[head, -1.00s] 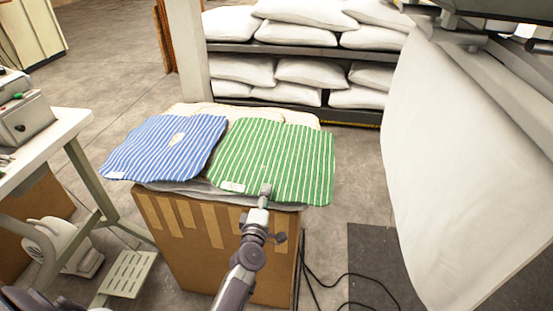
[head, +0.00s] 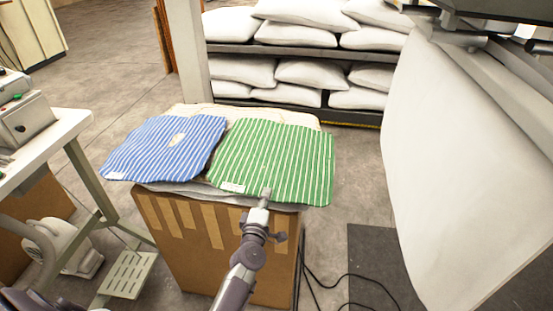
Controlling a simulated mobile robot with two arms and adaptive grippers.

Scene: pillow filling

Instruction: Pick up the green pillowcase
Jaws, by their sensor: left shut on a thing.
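The green pillowcase (head: 277,158) with white stripes lies flat on the right part of a pile on top of a cardboard box (head: 215,245). My left gripper (head: 266,193) is at the pillowcase's near edge, shut on it, to the right of a small white label. The fingertips are small in the view and partly merge with the cloth edge. The pillowcase still rests on the pile. My right gripper is not in view.
A blue striped pillowcase (head: 166,148) lies to the left of the green one. Shelves with white pillows (head: 310,73) stand behind. A large white sheet-like piece (head: 465,160) hangs at right. A table (head: 50,140) stands at left. Black cables (head: 350,280) lie on the floor.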

